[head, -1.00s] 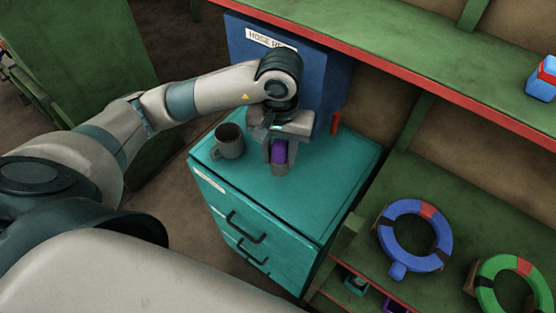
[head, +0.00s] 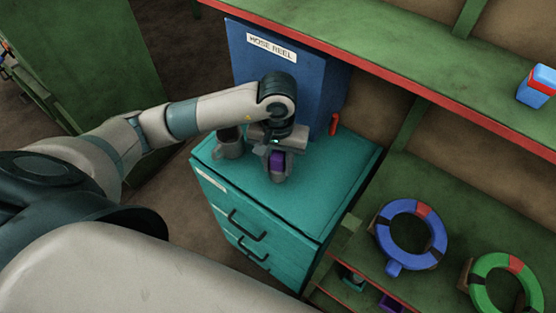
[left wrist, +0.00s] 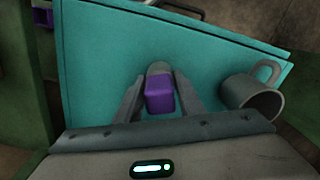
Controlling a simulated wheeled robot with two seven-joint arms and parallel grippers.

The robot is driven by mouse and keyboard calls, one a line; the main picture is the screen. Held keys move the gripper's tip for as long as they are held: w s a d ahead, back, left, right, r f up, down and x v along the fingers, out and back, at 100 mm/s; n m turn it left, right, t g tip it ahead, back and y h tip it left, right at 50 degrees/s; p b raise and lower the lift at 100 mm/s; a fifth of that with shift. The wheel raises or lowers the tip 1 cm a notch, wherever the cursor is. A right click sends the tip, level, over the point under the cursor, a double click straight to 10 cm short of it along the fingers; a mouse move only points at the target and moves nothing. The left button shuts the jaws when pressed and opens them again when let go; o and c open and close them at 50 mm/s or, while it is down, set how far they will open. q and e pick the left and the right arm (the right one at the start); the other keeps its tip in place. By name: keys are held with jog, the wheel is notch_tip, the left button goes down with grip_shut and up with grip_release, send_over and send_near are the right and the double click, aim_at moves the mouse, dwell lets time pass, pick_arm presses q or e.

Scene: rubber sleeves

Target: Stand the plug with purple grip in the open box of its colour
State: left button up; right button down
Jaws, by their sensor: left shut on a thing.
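The plug with purple grip (head: 277,160) is between the fingers of my left gripper (head: 277,165), which is shut on it. The plug is upright over the teal cabinet top, with its grey end down; I cannot tell whether that end touches the top. In the left wrist view the purple grip (left wrist: 160,95) sits between both fingers, with grey showing beyond it. A purple box (head: 392,304) shows partly at the bottom edge of the head view, on the low shelf right of the cabinet. My right gripper is not in view.
A grey mug (head: 229,145) stands on the teal cabinet (head: 330,195), close left of my gripper. A blue hose reel box (head: 270,60) and a red item (head: 335,124) are behind. A blue ring (head: 385,235) and a green ring (head: 480,285) are at right.

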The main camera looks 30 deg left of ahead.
pick_arm(q)
jog(key=shift+f+b, duration=0.2)
jog(key=shift+b, duration=0.1)
jog(key=o, duration=1.1)
jog(key=shift+o, duration=1.3)
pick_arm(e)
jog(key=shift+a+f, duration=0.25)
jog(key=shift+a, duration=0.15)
pick_arm(q)
jog(key=shift+r, duration=0.1)
